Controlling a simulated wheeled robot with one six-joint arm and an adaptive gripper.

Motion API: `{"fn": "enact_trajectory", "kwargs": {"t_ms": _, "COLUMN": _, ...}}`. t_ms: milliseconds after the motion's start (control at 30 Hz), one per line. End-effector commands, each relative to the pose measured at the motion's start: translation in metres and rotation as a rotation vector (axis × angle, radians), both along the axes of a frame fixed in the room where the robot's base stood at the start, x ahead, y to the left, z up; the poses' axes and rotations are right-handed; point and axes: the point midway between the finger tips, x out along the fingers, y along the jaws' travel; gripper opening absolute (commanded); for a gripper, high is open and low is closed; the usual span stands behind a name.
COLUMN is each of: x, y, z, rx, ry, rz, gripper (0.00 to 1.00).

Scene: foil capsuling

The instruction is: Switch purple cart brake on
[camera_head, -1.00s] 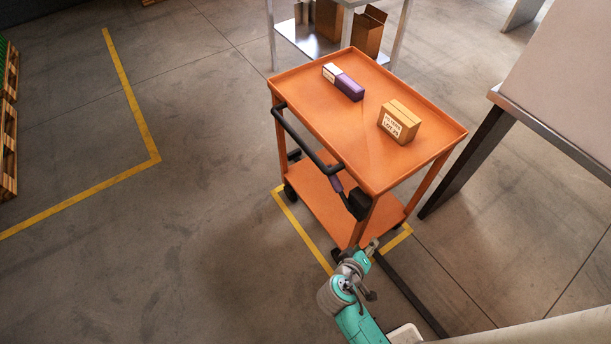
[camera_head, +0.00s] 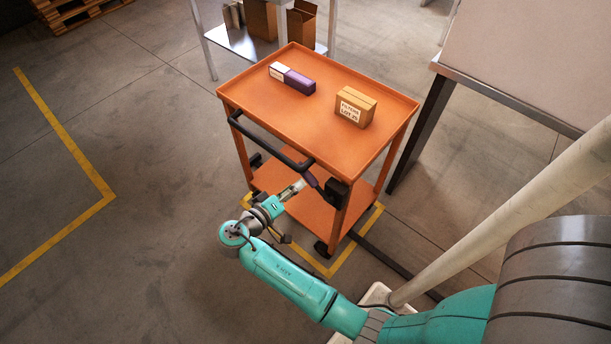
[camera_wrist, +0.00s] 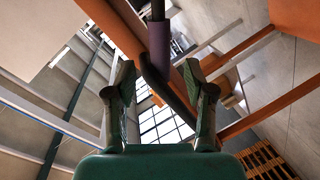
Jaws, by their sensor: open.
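An orange cart (camera_head: 300,85) stands on the floor with a black push handle (camera_head: 265,146) along its near left side. A short brake lever with a purple grip (camera_head: 313,182) sits beside the black block (camera_head: 337,190) at the handle's right end. My gripper (camera_head: 300,187) is close to the lever from the left. Its fingers (camera_wrist: 158,82) are spread apart in the wrist view. I cannot tell whether they touch the lever.
The lower shelf (camera_head: 310,210) looks empty. A table (camera_head: 480,92) stands to the right and a shelf (camera_head: 245,45) behind. The floor to the left is open.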

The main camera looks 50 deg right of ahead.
Motion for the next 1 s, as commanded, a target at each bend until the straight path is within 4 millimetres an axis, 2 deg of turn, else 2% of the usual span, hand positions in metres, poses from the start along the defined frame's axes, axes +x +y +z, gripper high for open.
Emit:
{"fn": "enact_trajectory", "kwargs": {"t_ms": 33, "x": -0.001, "y": -0.011, "z": -0.002, "rx": 0.000, "ry": 0.001, "rz": -0.004, "gripper": 0.54}}
{"fn": "enact_trajectory", "kwargs": {"t_ms": 200, "x": 0.001, "y": -0.039, "z": -0.009, "rx": 0.000, "ry": 0.002, "rz": -0.003, "gripper": 0.54}}
{"fn": "enact_trajectory", "kwargs": {"t_ms": 400, "x": 0.003, "y": -0.062, "z": -0.014, "rx": 0.000, "ry": 0.000, "rz": -0.001, "gripper": 0.54}}
{"fn": "enact_trajectory", "kwargs": {"t_ms": 567, "x": 0.004, "y": -0.069, "z": -0.015, "rx": 0.000, "ry": 0.000, "rz": 0.001, "gripper": 0.54}}
{"fn": "enact_trajectory", "kwargs": {"t_ms": 833, "x": 0.004, "y": -0.069, "z": -0.015, "rx": 0.000, "ry": 0.001, "rz": 0.002, "gripper": 0.54}}
{"fn": "enact_trajectory", "kwargs": {"t_ms": 1000, "x": 0.004, "y": -0.069, "z": -0.015, "rx": 0.000, "ry": 0.001, "rz": 0.002, "gripper": 0.11}}
